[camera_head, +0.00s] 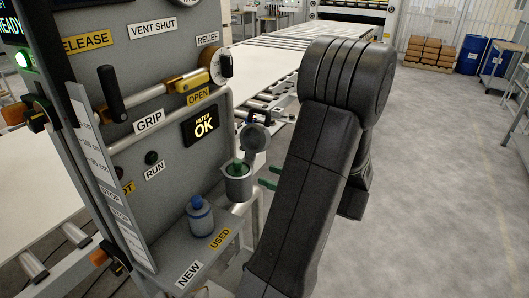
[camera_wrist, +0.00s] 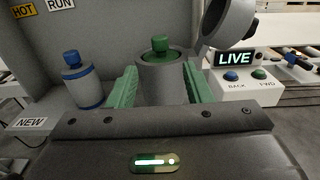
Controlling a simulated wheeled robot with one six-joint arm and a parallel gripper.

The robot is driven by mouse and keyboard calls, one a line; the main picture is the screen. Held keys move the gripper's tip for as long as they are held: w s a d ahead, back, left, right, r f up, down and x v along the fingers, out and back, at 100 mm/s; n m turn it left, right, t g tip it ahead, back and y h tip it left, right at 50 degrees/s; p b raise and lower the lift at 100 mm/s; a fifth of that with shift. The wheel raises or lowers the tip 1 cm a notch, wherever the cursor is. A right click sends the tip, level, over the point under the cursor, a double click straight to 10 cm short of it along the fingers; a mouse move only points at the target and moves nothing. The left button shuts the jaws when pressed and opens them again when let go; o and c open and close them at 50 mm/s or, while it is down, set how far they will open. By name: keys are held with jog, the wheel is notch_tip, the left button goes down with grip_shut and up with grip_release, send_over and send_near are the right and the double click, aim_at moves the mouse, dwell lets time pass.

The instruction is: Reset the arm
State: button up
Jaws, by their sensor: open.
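My gripper (camera_head: 268,177) is open and empty, its green fingers pointing at the panel from the right in the head view. In the wrist view the fingers (camera_wrist: 160,88) appear on either side of a grey cup (camera_wrist: 162,82). In the head view a small gap shows between the fingertips and the cup (camera_head: 238,186). A green-topped piece (camera_wrist: 160,48) sits in the cup, whose round lid (camera_wrist: 228,22) stands open. My black arm is bent in front of the panel, and hides part of the gripper and shelf.
A blue-topped grey canister (camera_head: 201,217) stands upright on the shelf by the NEW label. The grey panel (camera_head: 135,60) carries levers, labels and a "FILTER OK" display (camera_head: 200,127). A LIVE control box (camera_wrist: 245,75) is right of the cup. Open floor (camera_head: 440,200) lies to the right.

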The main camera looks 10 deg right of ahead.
aim_at(237, 160)
jog(key=p+x, duration=0.1)
jog(key=x, duration=1.1)
jog(key=shift+f+p, duration=0.15)
jog(key=shift+p, duration=0.25)
jog(key=shift+d+r, duration=0.1)
jog(key=shift+r, duration=0.8)
